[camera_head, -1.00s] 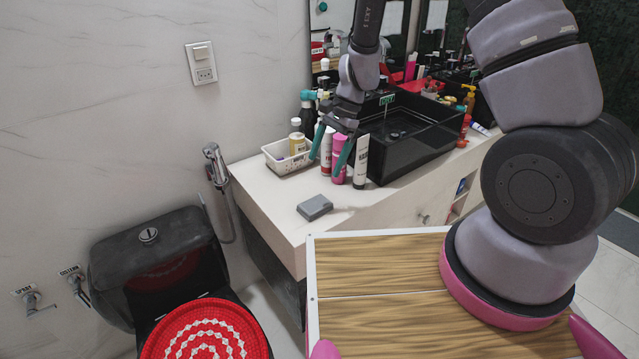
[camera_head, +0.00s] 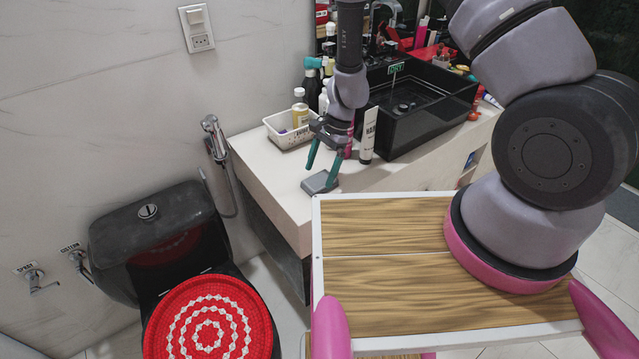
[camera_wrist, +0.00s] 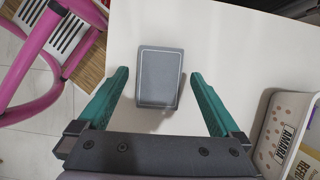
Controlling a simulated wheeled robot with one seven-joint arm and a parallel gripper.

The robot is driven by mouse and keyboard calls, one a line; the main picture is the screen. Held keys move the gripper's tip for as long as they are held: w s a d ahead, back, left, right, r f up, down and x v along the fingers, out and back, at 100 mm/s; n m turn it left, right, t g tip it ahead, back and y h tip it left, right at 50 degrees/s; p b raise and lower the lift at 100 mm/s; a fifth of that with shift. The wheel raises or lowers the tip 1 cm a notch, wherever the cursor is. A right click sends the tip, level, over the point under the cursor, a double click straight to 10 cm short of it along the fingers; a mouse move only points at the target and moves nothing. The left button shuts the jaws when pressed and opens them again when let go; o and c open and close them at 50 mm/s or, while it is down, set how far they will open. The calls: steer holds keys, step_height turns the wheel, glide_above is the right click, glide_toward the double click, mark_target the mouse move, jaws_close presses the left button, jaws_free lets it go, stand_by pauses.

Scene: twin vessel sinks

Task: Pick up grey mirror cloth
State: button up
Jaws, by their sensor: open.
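The grey mirror cloth (camera_head: 319,183) is a small folded grey block lying on the white counter near its front left corner. In the wrist view the cloth (camera_wrist: 160,78) lies flat, a grey rectangle with a pale border line. My gripper (camera_head: 323,166) is open above the cloth, with teal fingers pointing down. In the wrist view the gripper (camera_wrist: 158,82) has one finger on each side of the cloth, with a gap on both sides. Part of the cloth is hidden behind a finger in the head view.
A white basket (camera_head: 288,130) with bottles stands behind the cloth. A white tube (camera_head: 369,134) and a black sink (camera_head: 425,110) are to the right. The counter (camera_head: 262,165) is bare left of the cloth. A red-covered toilet (camera_head: 208,318) is at lower left.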

mark_target(317, 182)
steer(key=shift+x, duration=1.55)
steer(key=shift+f, duration=0.2)
steer(key=c, duration=1.1)
